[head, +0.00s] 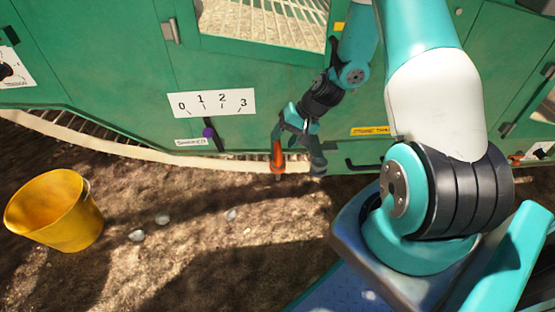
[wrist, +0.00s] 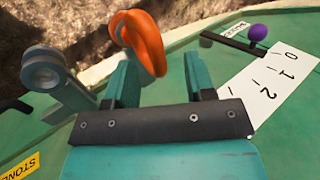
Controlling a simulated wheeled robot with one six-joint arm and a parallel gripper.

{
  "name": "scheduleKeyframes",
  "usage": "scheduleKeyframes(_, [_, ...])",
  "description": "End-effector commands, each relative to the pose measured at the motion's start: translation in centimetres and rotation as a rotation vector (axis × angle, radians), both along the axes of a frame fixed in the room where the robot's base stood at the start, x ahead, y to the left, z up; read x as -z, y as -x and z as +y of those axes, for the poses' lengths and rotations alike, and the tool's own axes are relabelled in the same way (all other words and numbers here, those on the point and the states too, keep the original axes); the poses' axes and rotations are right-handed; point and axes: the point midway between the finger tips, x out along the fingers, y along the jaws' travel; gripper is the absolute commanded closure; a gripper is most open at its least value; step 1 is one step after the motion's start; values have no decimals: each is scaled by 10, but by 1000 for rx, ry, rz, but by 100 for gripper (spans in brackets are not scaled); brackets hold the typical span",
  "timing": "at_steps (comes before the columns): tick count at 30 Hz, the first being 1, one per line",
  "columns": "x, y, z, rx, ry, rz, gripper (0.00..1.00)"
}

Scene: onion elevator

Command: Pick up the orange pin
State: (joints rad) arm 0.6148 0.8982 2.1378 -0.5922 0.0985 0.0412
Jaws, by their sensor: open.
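The orange pin (head: 277,157) hangs at the lower edge of the green machine in the head view. In the wrist view the pin (wrist: 147,42) shows as a looped orange shape just past the fingertips, nearer the left finger. My gripper (head: 297,146) is by the pin, its fingers pointing down. In the wrist view my gripper (wrist: 160,62) is open, with a gap between its two teal fingers and nothing clamped in it. I cannot tell whether a finger touches the pin.
The green machine (head: 120,60) carries a 0-to-3 scale (head: 212,104) and a purple-knobbed lever (head: 210,133). A grey round-ended bracket (wrist: 45,70) stands left of the fingers in the wrist view. A yellow bucket (head: 60,215) stands on the dirt at left.

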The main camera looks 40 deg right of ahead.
Motion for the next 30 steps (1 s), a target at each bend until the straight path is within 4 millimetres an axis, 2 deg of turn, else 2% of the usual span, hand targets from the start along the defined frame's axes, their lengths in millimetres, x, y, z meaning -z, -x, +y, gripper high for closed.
scheduleKeyframes(1, [13,-2,3,-2,-1,1,50])
scheduleKeyframes(6, [35,-10,13,-2,-1,2,50])
scheduleKeyframes(14, [37,-13,16,0,0,0,50])
scheduleKeyframes(17, [37,-13,16,0,0,0,69])
scheduleKeyframes(21, [37,-13,16,-1,0,1,100])
scheduleKeyframes(30, [34,-13,16,0,-1,-1,100])
